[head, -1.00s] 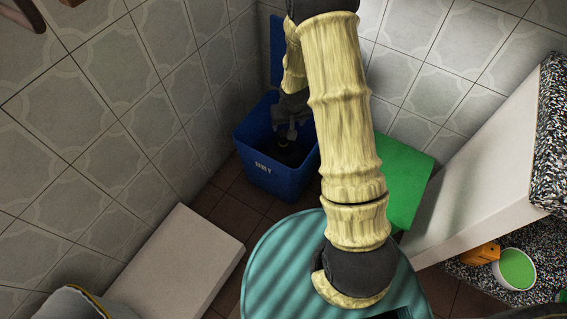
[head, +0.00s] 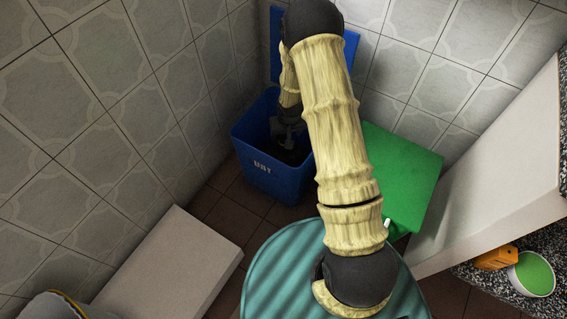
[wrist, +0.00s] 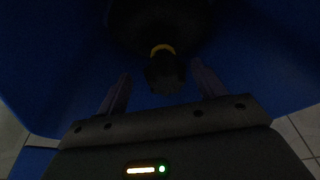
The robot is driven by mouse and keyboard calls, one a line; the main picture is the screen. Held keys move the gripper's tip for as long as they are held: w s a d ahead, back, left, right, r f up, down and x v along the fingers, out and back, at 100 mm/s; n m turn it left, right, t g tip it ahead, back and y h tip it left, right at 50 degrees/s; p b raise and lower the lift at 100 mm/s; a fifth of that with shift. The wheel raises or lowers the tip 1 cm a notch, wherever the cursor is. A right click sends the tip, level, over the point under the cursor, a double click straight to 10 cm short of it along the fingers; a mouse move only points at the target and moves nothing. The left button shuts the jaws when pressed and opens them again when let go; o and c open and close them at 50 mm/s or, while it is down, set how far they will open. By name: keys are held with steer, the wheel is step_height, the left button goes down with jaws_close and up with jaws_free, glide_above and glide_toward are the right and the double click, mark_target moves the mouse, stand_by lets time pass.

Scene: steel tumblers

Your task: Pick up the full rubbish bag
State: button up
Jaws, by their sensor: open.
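The rubbish bag (wrist: 172,22) is black and sits inside a blue bin (head: 268,172). Its gathered neck (wrist: 163,72) has a yellow tie (wrist: 162,49) round it and shows in the dark wrist view. My gripper (wrist: 162,85) is open, with a finger on each side of the neck and visible space between. In the head view my gripper (head: 287,133) reaches down into the bin's mouth. It hides part of the bag there, and the bag's lower part is hidden by the bin walls.
The bin's raised blue lid and the tiled walls stand close behind and to the left. A green-lidded bin (head: 405,170) stands to the right. A pale low block (head: 170,265) lies at lower left. A counter with a green-topped tub (head: 533,274) is at right.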

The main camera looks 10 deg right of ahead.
mark_target(283, 141)
steer(key=shift+w+f, duration=0.1)
steer(key=shift+f, duration=0.3)
steer(key=b+x, duration=0.4)
steer(key=x, duration=0.1)
steer(key=shift+a+f, duration=0.2)
steer(key=shift+a, duration=0.05)
steer(key=shift+a+r, duration=0.1)
jaws_close()
stand_by(0.4)
